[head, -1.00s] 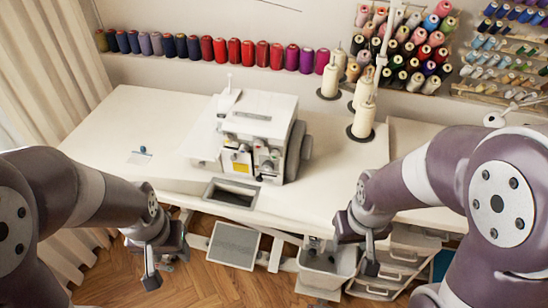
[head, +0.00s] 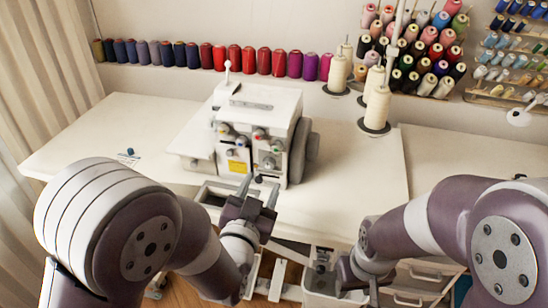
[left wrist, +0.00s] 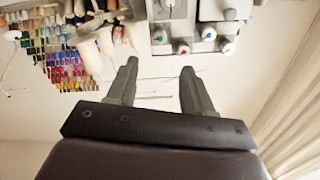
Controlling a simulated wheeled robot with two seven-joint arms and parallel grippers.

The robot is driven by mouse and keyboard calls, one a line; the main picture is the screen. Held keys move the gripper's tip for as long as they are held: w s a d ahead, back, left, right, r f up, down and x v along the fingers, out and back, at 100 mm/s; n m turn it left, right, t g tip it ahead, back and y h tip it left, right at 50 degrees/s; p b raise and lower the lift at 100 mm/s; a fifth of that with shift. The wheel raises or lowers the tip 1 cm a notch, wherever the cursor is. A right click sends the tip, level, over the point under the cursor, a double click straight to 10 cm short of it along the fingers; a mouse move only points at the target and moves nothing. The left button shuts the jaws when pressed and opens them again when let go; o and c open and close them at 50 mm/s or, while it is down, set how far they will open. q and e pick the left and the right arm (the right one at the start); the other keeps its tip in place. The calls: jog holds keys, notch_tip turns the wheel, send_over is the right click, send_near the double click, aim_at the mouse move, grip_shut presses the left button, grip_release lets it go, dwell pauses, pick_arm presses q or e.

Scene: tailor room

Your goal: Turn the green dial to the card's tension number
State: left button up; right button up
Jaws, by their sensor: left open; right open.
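The white sewing machine (head: 262,105) stands on the table with several small coloured dials on its front. My left gripper (head: 259,190) is open and empty, just in front of and below the dials, fingers pointing up toward the machine. My right gripper (head: 358,282) is low at the table's front edge, mostly hidden behind its arm. A small blue item (head: 129,153) lies at left, perhaps on the card; no number is legible.
Cream thread cones (head: 377,108) stand right of the machine. A row of spools (head: 235,57) lines the back and thread racks (head: 420,50) hang at the right. Drawers (head: 420,285) are below at right.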

aim_at(276, 151)
pick_arm(q)
jog(key=x, duration=1.1)
jog(key=shift+w+d+f, duration=0.1)
jog(key=shift+w, duration=0.2)
grip_shut()
